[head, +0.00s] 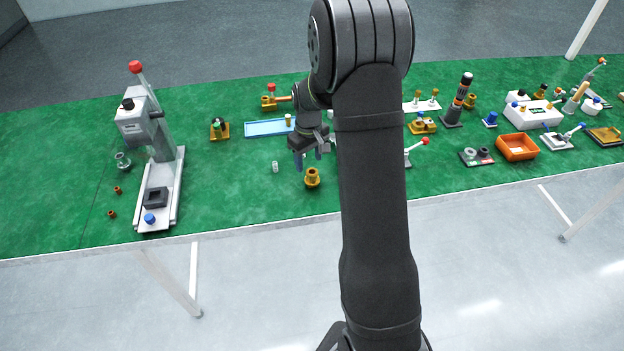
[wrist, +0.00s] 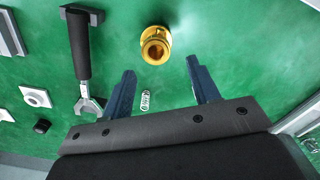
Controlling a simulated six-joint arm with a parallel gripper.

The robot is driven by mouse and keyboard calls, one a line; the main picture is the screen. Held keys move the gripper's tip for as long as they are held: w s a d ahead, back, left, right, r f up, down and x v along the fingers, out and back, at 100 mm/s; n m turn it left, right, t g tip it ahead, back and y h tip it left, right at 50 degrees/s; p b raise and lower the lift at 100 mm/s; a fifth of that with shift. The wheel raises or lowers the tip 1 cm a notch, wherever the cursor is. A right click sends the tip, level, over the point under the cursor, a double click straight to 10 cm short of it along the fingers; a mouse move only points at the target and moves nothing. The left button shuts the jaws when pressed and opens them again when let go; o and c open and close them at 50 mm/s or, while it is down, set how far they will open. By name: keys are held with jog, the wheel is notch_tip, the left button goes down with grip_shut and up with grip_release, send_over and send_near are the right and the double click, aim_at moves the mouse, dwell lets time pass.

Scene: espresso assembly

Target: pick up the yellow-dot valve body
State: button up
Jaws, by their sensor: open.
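A brass valve body (head: 312,178) stands on the green mat near its front edge, just in front of my gripper (head: 309,157). In the wrist view the same brass body (wrist: 155,45) shows its round flange and open bore. It lies beyond the blue fingertips of my gripper (wrist: 161,68), roughly centred between their lines. The fingers are apart, with nothing between the tips, and do not touch the body. I cannot make out a yellow dot on it.
A small spring (head: 275,167) lies left of the body. In the wrist view a black-handled tool (wrist: 82,45) lies left of the fingers. A lever press (head: 160,170) stands at the left, a blue tray (head: 262,128) behind. An orange bin (head: 517,148) sits at the right.

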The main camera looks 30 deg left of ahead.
aim_at(311, 171)
jog(key=f, duration=0.5)
jog(key=shift+d+f, duration=0.3)
jog(key=shift+f, duration=0.05)
jog(key=c, duration=0.9)
jog(key=shift+c, duration=0.2)
jog(key=shift+r, duration=0.1)
